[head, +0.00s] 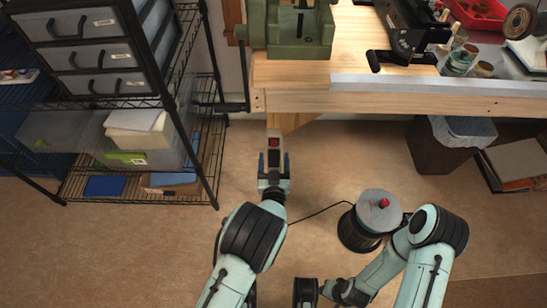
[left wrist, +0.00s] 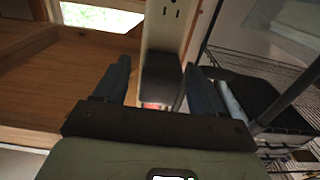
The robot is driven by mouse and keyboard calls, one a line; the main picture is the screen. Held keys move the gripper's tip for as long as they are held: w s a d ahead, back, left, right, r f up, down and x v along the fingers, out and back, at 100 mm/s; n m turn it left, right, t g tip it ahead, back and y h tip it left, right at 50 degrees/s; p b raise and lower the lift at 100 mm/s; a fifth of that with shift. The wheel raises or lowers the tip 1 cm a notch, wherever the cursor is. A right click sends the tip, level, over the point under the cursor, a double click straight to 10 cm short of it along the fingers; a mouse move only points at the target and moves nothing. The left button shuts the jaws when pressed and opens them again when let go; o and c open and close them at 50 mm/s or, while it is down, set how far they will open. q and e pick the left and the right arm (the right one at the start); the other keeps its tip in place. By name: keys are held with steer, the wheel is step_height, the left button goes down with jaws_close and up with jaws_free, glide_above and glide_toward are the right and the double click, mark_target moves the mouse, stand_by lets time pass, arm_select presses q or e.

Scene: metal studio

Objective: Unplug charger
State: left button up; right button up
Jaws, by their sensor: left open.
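A pale socket strip (head: 273,132) with a red switch hangs at the bench's left end. Its slotted face also shows in the left wrist view (left wrist: 172,22). The charger, a dark block (left wrist: 160,75), sits against the strip, with a reddish patch at its near end. My left gripper (head: 274,160) points at the strip. It is open, with one blue finger on each side of the charger; in the left wrist view (left wrist: 158,85) gaps show beside it. Whether either finger touches is unclear.
A wire shelf (head: 130,185) with drawers and bins stands close on the left. The wooden workbench (head: 390,100) overhangs behind. A round dark canister (head: 358,235) with a red knob stands on the floor, a thin cable beside it. A bin (head: 440,155) stands right.

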mark_target(274, 164)
stand_by(0.3)
arm_select(q)
jaws_close()
steer(key=shift+s+p, duration=1.2)
steer(key=shift+s, duration=1.85)
